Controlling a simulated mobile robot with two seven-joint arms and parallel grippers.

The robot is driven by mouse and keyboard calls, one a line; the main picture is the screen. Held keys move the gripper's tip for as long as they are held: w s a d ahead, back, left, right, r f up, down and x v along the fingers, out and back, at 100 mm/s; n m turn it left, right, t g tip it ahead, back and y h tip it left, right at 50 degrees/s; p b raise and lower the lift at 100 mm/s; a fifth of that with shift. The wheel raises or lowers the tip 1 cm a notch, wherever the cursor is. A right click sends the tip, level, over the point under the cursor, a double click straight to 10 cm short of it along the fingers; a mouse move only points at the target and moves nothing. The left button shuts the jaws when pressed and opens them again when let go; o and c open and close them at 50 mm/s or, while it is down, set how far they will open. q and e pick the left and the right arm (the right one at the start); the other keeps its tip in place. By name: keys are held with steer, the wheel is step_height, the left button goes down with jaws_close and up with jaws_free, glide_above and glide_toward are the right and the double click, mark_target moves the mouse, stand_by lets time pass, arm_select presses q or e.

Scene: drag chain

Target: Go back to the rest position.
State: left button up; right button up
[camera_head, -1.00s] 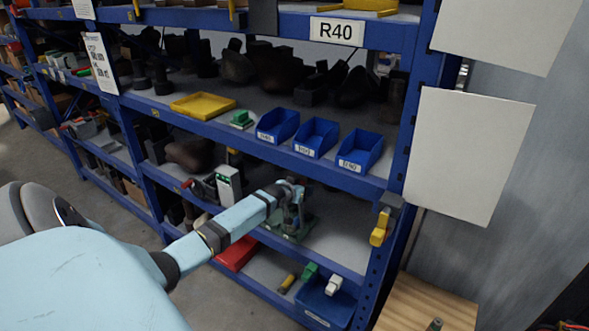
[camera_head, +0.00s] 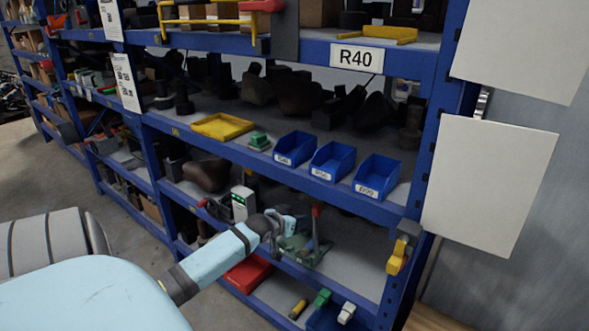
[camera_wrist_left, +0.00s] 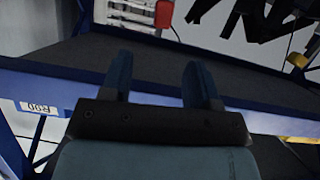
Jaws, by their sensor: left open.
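My left arm comes in from the lower left in the head view, and its gripper (camera_head: 283,222) is at the lower shelf bay, in front of or beside a green-based device with a red handle (camera_head: 312,248). In the left wrist view the two dark fingers of my left gripper (camera_wrist_left: 160,80) stand apart with nothing between them. Contact with the device cannot be told. My right gripper is in neither view.
A blue rack with an R40 label (camera_head: 356,57) fills the view. Its middle shelf holds a yellow tray (camera_head: 222,126), a green part (camera_head: 259,141) and blue bins (camera_head: 332,160). A blue upright (camera_head: 437,130) stands right of the arm. Grey floor (camera_head: 55,180) is clear at left.

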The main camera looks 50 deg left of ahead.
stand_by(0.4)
arm_select(q)
steer(key=s+d+f+m+g+h, duration=0.1)
steer(key=s+d+f+m+h, duration=0.1)
steer(key=s+d+f, duration=0.6)
steer(key=s+d+f+m+h+p, duration=0.1)
steer(key=s+d, duration=0.2)
steer(key=d, duration=0.9)
steer(key=s+d+f+m+g+h, duration=0.1)
steer(key=s+d+f+m+h, duration=0.1)
steer(key=s+d+f, duration=0.6)
steer(key=s+d+r, duration=0.2)
steer(key=d, duration=0.4)
steer(key=s+d+r+m+h, duration=0.1)
steer(key=s+d, duration=0.1)
steer(key=d, duration=0.4)
steer(key=shift+s+d+r, duration=0.2)
steer(key=shift+d+r, duration=0.15)
steer(key=shift+d, duration=0.05)
